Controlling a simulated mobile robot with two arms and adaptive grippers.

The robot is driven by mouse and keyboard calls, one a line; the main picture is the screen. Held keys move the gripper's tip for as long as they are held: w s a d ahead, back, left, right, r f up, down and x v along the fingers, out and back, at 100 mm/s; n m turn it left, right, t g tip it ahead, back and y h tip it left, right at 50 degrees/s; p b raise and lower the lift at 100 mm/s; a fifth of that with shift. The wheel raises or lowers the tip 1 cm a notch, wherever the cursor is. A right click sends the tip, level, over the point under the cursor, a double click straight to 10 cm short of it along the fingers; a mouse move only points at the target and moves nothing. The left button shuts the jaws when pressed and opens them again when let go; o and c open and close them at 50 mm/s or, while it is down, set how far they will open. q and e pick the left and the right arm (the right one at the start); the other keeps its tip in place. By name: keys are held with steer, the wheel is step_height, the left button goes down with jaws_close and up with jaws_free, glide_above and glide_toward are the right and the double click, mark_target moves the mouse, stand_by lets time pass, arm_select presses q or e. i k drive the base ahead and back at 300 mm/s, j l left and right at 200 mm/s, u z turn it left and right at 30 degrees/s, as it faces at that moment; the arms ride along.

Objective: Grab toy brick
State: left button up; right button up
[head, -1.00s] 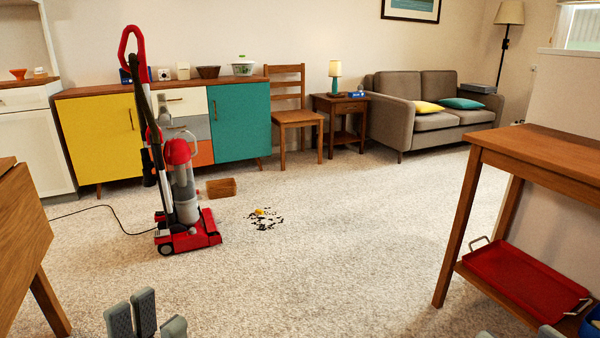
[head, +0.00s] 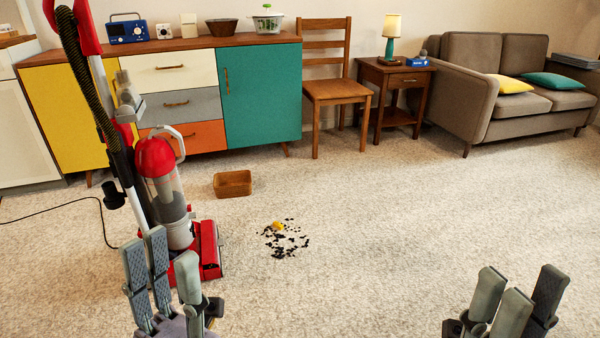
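A small yellow object (head: 277,225), likely the toy brick, lies on the carpet at the upper edge of a patch of dark crumbs (head: 286,242). It is too small to make out its shape. My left gripper (head: 170,272) is at the lower left with its fingers pointing up and spread apart, empty, in front of the vacuum cleaner. My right gripper (head: 520,290) is at the lower right, also with spread fingers and empty. Both grippers appear well nearer to me than the yellow object and apart from it.
A red upright vacuum cleaner (head: 165,190) stands left of the crumbs, its cord (head: 60,207) running left. A sideboard (head: 262,95), chair (head: 335,90), side table (head: 397,73) and sofa (head: 475,110) line the back. Carpet on the right is clear.

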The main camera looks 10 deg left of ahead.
mark_target(276, 224)
steer(key=i+l+u, duration=0.2)
steer(key=i+u, duration=0.3)
steer(key=i, duration=0.25)
steer(key=i+l+u, duration=0.45)
steer(key=i, duration=0.25)
steer(key=i+l+u, duration=0.5)
steer(key=l, duration=0.35)
steer(key=i+l+u, duration=0.5)
steer(key=l, duration=0.45)
steer(key=i+j, duration=0.05)
